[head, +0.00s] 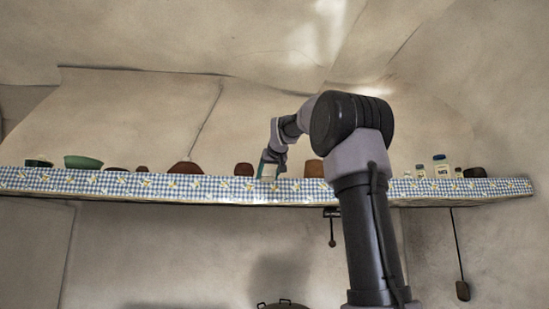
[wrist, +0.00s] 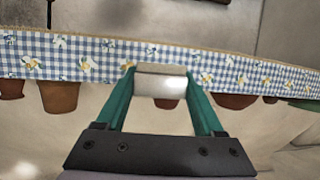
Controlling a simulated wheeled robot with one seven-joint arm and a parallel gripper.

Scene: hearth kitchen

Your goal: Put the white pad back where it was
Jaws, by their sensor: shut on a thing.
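My gripper (wrist: 160,76) has teal fingers and is shut on the white pad (wrist: 161,87), one finger at each side of it. In the head view my gripper (head: 270,165) is at the front of the high shelf (head: 130,184), around its middle. The pad shows there only as a small pale patch (head: 268,172) at the shelf's edge. In the wrist view the pad overlaps the blue-checked cloth edge (wrist: 100,60); I cannot tell whether it touches the shelf.
A green bowl (head: 83,162) and brown bowl (head: 185,168) are farther left. Jars, one blue-lidded (head: 441,165), stand at right. A pan (head: 282,305) is below.

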